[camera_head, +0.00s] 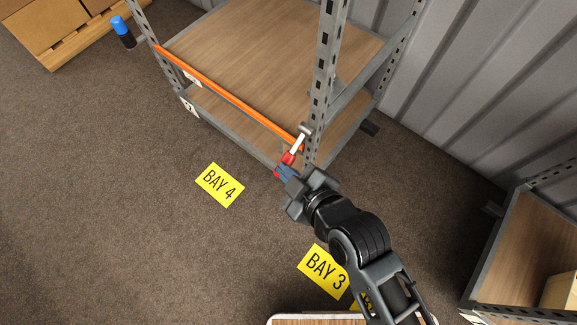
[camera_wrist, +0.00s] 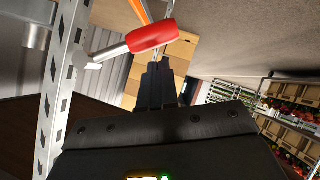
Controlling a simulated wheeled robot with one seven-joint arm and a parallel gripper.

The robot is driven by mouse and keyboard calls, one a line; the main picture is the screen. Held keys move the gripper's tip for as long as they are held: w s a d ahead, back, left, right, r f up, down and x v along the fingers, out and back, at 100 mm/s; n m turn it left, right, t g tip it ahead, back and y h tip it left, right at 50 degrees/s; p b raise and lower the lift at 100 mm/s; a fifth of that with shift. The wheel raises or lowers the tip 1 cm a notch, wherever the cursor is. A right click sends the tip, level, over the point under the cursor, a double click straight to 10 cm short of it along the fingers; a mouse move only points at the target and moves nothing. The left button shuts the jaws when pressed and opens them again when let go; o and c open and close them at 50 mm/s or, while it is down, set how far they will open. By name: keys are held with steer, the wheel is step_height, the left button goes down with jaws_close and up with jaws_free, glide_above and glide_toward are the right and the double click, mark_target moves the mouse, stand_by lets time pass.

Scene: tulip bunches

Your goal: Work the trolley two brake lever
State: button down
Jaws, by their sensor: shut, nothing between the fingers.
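The brake lever (camera_head: 297,144) is a light metal bar with a red grip. It sits at the front right upright of a metal shelf trolley (camera_head: 322,75) in the head view. In the wrist view the lever's red grip (camera_wrist: 151,36) lies just beyond my fingertips, and its metal bar runs left to a pivot by the perforated upright. My gripper (camera_head: 287,173) is shut and empty, its fingertips at the red grip's lower end. I cannot tell whether they touch it. No trolley number reads clearly.
An orange bar (camera_head: 225,92) crosses the trolley's front. Yellow floor signs BAY 4 (camera_head: 220,185) and BAY 3 (camera_head: 325,270) lie nearby. A blue-topped cylinder (camera_head: 123,32) stands at the upper left. Another shelf unit (camera_head: 510,235) is at the right. The floor at left is clear.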

steer(key=shift+f+b, duration=0.3)
steer(key=shift+f, duration=0.55)
steer(key=shift+w+d, duration=0.1)
